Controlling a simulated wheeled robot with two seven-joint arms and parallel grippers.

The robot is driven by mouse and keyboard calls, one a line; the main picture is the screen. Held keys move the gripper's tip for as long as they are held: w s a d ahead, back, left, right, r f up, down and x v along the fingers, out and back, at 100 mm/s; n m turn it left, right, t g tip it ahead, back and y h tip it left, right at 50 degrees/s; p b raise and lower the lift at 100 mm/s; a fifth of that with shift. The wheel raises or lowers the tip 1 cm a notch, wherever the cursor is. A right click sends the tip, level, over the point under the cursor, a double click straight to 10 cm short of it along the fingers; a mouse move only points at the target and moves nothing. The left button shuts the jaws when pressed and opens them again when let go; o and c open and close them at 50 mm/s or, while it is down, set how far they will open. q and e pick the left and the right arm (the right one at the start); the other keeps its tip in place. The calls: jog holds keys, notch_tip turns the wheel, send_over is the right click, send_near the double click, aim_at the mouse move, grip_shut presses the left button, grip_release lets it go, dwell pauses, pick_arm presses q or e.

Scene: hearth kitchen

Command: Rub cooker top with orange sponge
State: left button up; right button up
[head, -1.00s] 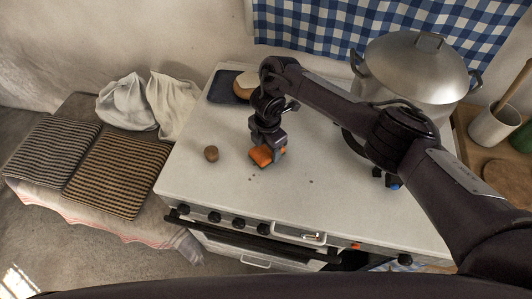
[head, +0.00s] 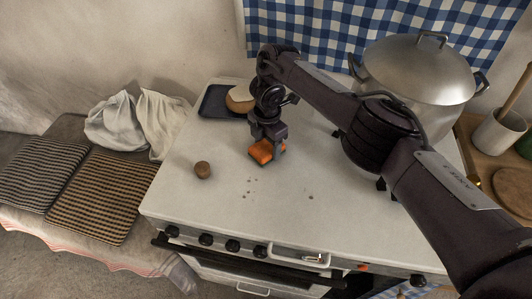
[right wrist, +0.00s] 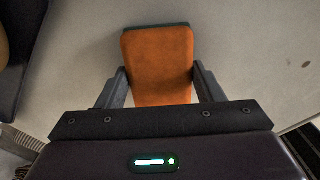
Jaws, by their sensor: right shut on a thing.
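The orange sponge (head: 261,152) is at the cooker top, left of its middle. My right gripper (head: 267,143) is shut on it from above. In the right wrist view the sponge (right wrist: 158,65) sits between the two fingers (right wrist: 160,88), with a dark edge at its far end. The white cooker top (head: 225,207) has a few small dark specks just in front of the sponge and one further right. I cannot tell whether the sponge presses on the surface. My left gripper is not in view.
A dark tray (head: 214,103) with a round tan thing (head: 240,98) lies behind. A large lidded pot (head: 415,75) stands at the back right. Knobs (head: 205,239) line the front.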

jog(key=shift+w+d, duration=0.1)
jog(key=shift+w, duration=0.05)
jog(key=shift+r, duration=0.15)
notch_tip(320, 180, up, 6)
jog(key=p, duration=0.6)
notch_tip(320, 180, up, 3)
jog(key=p, duration=0.3)
dwell(0.5)
